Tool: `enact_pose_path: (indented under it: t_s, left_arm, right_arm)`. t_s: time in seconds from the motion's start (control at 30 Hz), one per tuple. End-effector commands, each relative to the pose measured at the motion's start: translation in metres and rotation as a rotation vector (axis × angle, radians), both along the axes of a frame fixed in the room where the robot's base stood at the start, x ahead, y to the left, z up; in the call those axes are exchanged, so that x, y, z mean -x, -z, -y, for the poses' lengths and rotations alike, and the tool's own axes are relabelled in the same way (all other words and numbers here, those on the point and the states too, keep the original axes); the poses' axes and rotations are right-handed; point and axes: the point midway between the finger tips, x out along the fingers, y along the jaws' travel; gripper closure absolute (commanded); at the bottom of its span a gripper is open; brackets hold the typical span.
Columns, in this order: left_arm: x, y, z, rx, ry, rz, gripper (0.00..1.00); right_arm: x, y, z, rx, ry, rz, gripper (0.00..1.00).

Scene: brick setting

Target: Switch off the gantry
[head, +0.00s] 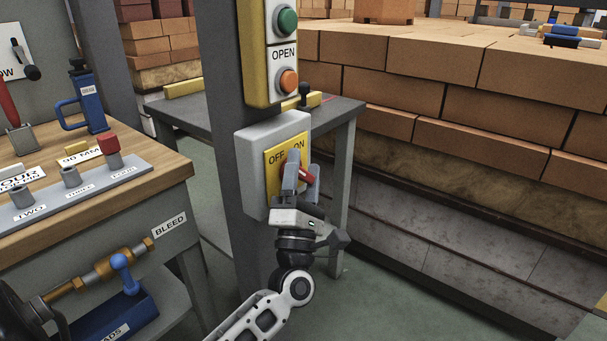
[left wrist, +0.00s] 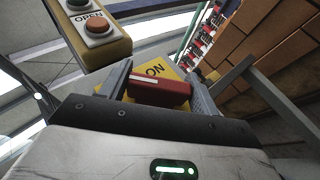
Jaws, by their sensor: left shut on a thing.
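The gantry switch is a grey box (head: 253,150) on a dark upright post, with a yellow plate (head: 274,158) marked OFF on the left and ON on the right. Its red handle (head: 305,174) lies partly hidden behind my fingers. My left gripper (head: 301,178) is at the plate, its fingers on either side of the handle and shut on it. In the left wrist view the red handle (left wrist: 160,92) sits between the two fingers, with the ON lettering just beyond it. I cannot tell the handle's exact angle. My right gripper is not in view.
Above the switch, a yellow control box has a green button (head: 287,21) and an orange OPEN button (head: 289,81). A wooden bench (head: 160,185) with labelled fittings stands at left. Stacked bricks (head: 440,90) fill the right. A grey table (head: 345,108) stands behind the post.

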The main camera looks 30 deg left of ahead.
Motion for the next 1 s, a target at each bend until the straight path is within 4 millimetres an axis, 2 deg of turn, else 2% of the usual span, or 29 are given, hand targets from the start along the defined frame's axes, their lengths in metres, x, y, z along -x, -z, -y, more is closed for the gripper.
enact_pose_path:
  t_s: [0.07, 0.1, 0.17, 0.43, 0.57, 0.67, 1.0]
  left_arm:
    - [0.0, -0.001, 0.0, 0.001, 0.001, 0.002, 0.61]
    - [0.0, -0.001, 0.0, 0.001, 0.001, 0.003, 0.3]
    - [0.0, -0.001, 0.0, 0.001, 0.001, 0.003, 0.16]
    - [0.0, 0.0, 0.0, 0.0, 0.0, 0.001, 0.16]
    - [0.005, 0.006, 0.003, 0.001, 0.001, -0.001, 0.16]
    - [0.016, 0.018, 0.008, 0.001, 0.002, -0.003, 0.16]
    - [0.07, 0.073, 0.035, 0.002, 0.001, -0.004, 0.16]
  right_arm:
    - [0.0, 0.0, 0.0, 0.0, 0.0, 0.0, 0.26]
    - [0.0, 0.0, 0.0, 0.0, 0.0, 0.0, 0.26]
    - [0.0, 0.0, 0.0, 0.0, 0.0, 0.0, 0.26]
    - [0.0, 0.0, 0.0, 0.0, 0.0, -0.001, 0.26]
    - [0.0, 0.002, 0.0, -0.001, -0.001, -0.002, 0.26]
    - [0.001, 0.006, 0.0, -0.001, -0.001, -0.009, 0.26]
    - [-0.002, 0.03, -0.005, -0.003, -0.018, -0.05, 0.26]
